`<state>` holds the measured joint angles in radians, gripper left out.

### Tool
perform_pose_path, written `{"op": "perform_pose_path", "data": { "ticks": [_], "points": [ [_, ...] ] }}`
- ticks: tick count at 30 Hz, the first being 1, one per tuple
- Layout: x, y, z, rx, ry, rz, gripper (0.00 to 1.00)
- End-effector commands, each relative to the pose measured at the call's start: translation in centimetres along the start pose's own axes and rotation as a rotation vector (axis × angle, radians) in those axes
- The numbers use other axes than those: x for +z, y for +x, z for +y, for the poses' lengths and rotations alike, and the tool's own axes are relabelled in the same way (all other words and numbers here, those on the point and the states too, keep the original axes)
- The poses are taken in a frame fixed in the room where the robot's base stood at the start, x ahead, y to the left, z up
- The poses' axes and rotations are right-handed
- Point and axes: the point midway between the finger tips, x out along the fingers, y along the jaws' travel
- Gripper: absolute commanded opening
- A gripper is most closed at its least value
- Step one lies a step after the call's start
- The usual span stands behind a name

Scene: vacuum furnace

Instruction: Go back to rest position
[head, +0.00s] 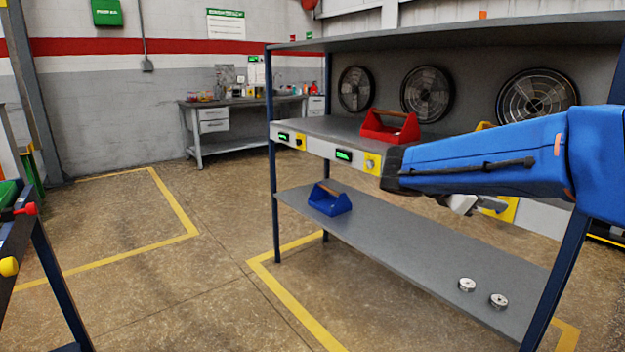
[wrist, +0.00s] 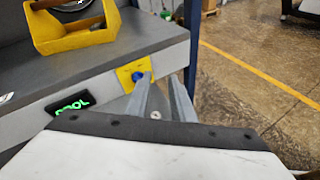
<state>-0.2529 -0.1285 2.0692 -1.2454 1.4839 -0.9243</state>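My gripper (head: 492,206) shows in the head view beyond the blue arm, partly hidden, in front of a yellow plate (head: 507,211) on the bench front. In the wrist view, the two grey fingers of my gripper (wrist: 162,82) stand apart with nothing between them. The left fingertip is close to a blue knob (wrist: 141,77) on the yellow plate (wrist: 128,70); I cannot tell whether they touch. A green-lit display (wrist: 73,106) sits left of the plate.
A yellow toolbox (wrist: 72,36) stands on the bench top above the display. A red toolbox (head: 390,127) is on the bench, a blue toolbox (head: 330,199) and two round metal pieces (head: 467,285) on the lower shelf. A blue post (head: 274,200) bounds the rack. Floor to the left is clear.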

Motion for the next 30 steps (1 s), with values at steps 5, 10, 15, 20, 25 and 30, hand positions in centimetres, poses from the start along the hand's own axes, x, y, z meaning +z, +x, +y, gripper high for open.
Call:
{"op": "perform_pose_path", "data": {
  "ticks": [5,10,15,20,25,30],
  "points": [
    [-1.9,0.9,-6.7,-0.087,0.21,0.188,0.22],
    [-4.8,0.4,-13.0,-0.2,0.45,0.374,0.22],
    [-8.0,-1.1,-18.4,-0.331,0.704,0.545,0.22],
    [-10.9,-3.4,-22.5,-0.473,0.952,0.692,0.22],
    [-13.8,-6.2,-25.9,-0.644,1.216,0.831,0.22],
    [-15.7,-8.6,-27.8,-0.796,1.426,0.932,0.22]
  ]
}}
